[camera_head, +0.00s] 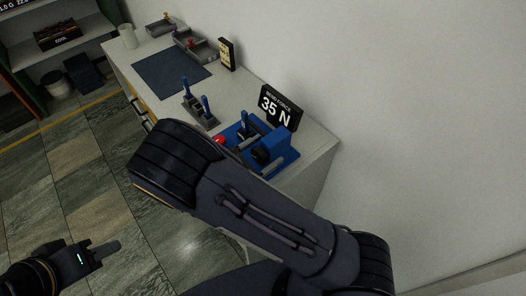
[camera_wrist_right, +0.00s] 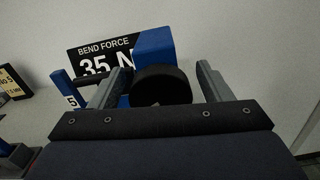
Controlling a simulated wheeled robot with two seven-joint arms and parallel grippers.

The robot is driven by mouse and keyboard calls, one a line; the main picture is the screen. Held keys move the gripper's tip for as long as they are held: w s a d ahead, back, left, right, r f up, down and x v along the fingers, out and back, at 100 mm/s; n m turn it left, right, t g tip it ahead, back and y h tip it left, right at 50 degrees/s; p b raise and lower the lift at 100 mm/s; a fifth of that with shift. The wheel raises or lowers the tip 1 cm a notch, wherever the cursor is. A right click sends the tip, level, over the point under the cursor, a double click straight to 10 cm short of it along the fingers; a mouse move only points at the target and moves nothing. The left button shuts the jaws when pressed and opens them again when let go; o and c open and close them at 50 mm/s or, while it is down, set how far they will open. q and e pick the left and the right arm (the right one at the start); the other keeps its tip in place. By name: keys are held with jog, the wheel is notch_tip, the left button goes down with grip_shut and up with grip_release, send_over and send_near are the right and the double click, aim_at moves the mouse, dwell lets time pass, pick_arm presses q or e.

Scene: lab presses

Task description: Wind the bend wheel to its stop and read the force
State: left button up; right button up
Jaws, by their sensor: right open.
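The blue bend press (camera_head: 283,143) stands at the near end of the bench. Its black wheel (camera_wrist_right: 162,88) shows between the two grey fingers of my right gripper (camera_wrist_right: 165,80) in the right wrist view. The gripper is open, with a gap on each side of the wheel; I cannot tell how deep the wheel sits between the fingers. The bend force display (camera_head: 278,107) reads 35 N; in the wrist view the display (camera_wrist_right: 100,60) is partly covered.
The wall is close behind the bench. My right arm hides the bench's near front.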

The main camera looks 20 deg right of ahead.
aim_at(257, 157)
jog(key=b+v, duration=0.2)
jog(key=v, duration=0.4)
jog(key=shift+s+a, duration=0.1)
jog(key=shift+a, duration=0.3)
jog(key=shift+s+a, duration=0.2)
jog(key=shift+a, duration=0.3)
jog(key=shift+d, duration=0.1)
